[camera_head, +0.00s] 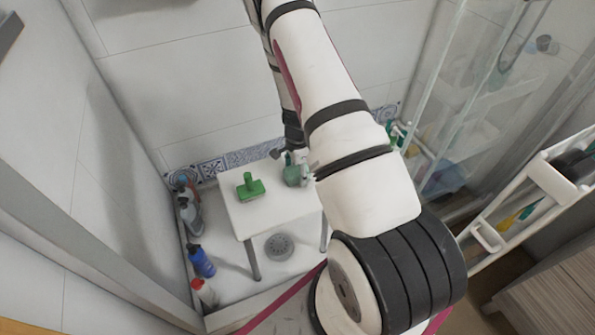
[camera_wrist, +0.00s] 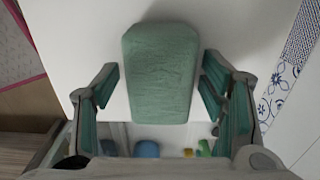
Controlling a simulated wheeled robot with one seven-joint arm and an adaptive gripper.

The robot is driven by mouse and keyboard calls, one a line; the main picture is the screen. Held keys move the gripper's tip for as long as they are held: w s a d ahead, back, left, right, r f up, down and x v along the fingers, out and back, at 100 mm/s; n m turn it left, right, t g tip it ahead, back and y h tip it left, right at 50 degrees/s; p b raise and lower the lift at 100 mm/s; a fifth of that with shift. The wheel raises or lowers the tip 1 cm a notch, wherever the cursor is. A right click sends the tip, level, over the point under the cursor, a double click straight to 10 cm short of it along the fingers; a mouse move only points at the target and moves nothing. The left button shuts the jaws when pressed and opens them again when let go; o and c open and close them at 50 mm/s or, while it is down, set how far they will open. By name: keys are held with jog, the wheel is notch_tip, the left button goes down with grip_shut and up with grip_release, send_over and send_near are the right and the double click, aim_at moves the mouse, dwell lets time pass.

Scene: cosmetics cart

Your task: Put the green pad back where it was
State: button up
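The green pad (camera_wrist: 160,75) is a flat, round-cornered block with a rough surface in the wrist view. It lies over a white surface and between the fingers of my gripper (camera_wrist: 161,88). The teal-lined fingers are spread wide, with a narrow gap of white beside the pad on the left. On the right the gap is too thin to judge. In the head view my gripper (camera_head: 297,168) is low over the right part of the small white table (camera_head: 275,218). The pad is hard to tell from the teal fingers there. Its height above the table is unclear.
A green brush-like item (camera_head: 250,187) with an upright handle stands on the table, left of my gripper. Several bottles (camera_head: 201,261) stand on the floor at left. A white cart (camera_head: 550,180) and a glass shower screen (camera_head: 440,90) are at right.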

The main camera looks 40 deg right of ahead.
aim_at(297, 169)
jog(key=shift+r, duration=0.1)
notch_tip(297, 169, up, 12)
jog(key=p, duration=0.2)
jog(key=s+a+r+n+y, duration=0.1)
jog(key=s+a+r+n, duration=0.15)
jog(key=a+r, duration=0.4)
jog(key=s+a+r+n+t+y, duration=0.1)
jog(key=a+r+n, duration=0.3)
jog(key=r, duration=0.6)
jog(key=s+a+r+n, duration=0.1)
jog(key=a+r+n, duration=0.2)
jog(key=a+r, duration=0.4)
jog(key=s+a+r+n, duration=0.4)
jog(key=s+r+n, duration=0.2)
jog(key=s+r, duration=0.4)
jog(key=s+r+n+h, duration=0.1)
jog(key=s+n, duration=0.4)
jog(key=s, duration=0.9)
jog(key=shift+s+a+n+t+h, duration=0.15)
jog(key=shift+s+n+t+h, duration=0.15)
jog(key=shift+s+n+h, duration=0.15)
jog(key=shift+w+r, duration=0.1)
jog(key=shift+r, duration=0.05)
notch_tip(297, 169, up, 14)
jog(key=t+p, duration=0.2)
jog(key=p, duration=1)
jog(key=shift+d+t+p, duration=0.2)
jog(key=shift+t+p, duration=0.1)
